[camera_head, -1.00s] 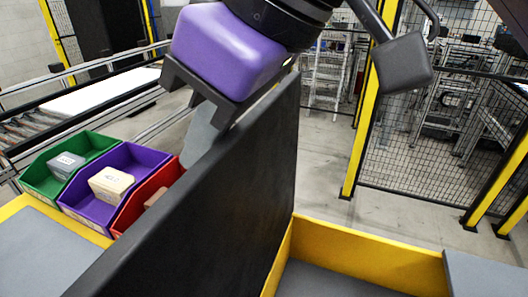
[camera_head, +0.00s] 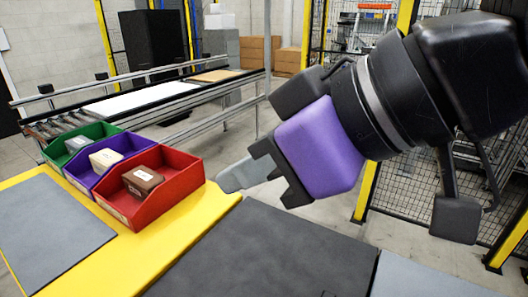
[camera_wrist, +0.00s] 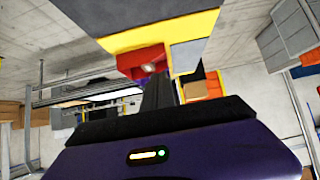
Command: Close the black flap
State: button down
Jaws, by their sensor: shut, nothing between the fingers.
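In the wrist view a dark grey panel (camera_wrist: 140,14), likely the same flap, fills the top edge beside the yellow. My gripper (camera_head: 224,180) is shut and empty. It hangs above the far left corner of the flap, near the red bin, apparently clear of both. My purple wrist housing is tilted behind the fingers.
Red (camera_head: 178,188), purple (camera_head: 88,172) and green (camera_head: 56,154) bins stand left of my gripper, each with a box inside. Grey panels lie at left (camera_head: 45,225) and right (camera_head: 425,280). A conveyor (camera_head: 140,97) runs behind. Mesh fencing stands at right.

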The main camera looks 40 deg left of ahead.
jog(key=shift+w+d+f, duration=0.1)
jog(key=shift+d+f, duration=0.4)
jog(key=shift+d, duration=0.25)
jog(key=shift+d+f, duration=0.5)
jog(key=shift+d, duration=0.2)
